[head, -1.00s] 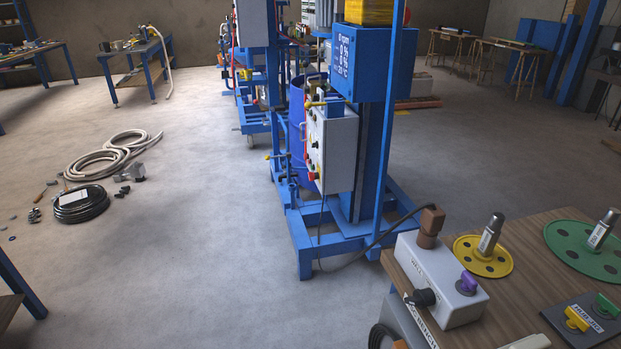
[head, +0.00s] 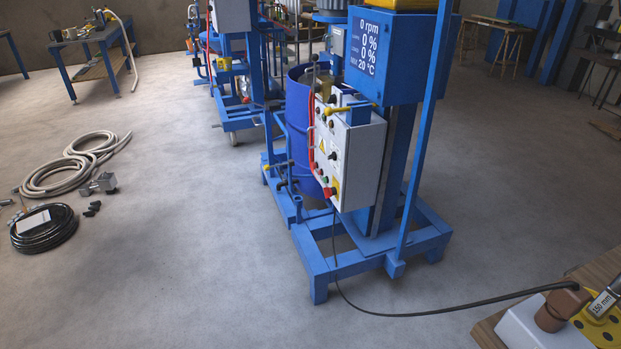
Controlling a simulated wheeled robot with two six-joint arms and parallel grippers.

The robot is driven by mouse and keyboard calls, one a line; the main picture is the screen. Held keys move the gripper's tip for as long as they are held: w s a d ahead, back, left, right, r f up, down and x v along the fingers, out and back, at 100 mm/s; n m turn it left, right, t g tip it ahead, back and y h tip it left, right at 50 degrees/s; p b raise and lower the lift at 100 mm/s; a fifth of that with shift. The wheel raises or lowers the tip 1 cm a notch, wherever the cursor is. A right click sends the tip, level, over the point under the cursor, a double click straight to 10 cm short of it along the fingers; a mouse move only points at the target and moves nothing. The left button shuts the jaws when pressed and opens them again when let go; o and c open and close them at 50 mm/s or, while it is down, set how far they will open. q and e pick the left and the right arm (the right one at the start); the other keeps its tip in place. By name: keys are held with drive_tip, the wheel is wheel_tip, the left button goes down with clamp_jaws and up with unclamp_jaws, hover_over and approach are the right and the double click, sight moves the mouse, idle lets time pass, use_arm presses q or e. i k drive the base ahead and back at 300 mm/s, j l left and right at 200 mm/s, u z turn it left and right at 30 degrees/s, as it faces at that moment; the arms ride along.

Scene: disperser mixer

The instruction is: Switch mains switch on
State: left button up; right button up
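The blue disperser mixer (head: 400,170) stands ahead of me, with a grey control box (head: 362,165) on its side. The box's narrow front carries a red button (head: 329,191), dark knobs and small coloured buttons, seen at a slant. I cannot tell which of them is the mains switch, or its position. The display (head: 370,48) above reads 0 rpm, 0 %, 0 % and 20 °C. A white socket box (head: 528,325) with a brown plug (head: 562,307) shows at the lower right, cut off by the frame. Neither gripper is in view.
A black cable (head: 430,312) runs from the brown plug across to the mixer's blue base frame (head: 340,262). A wooden bench (head: 600,268) is at the lower right corner. Hoses (head: 75,165) and a black coil (head: 45,228) lie at left. The floor between is free.

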sight(327, 191)
drive_tip(key=i, duration=1.45)
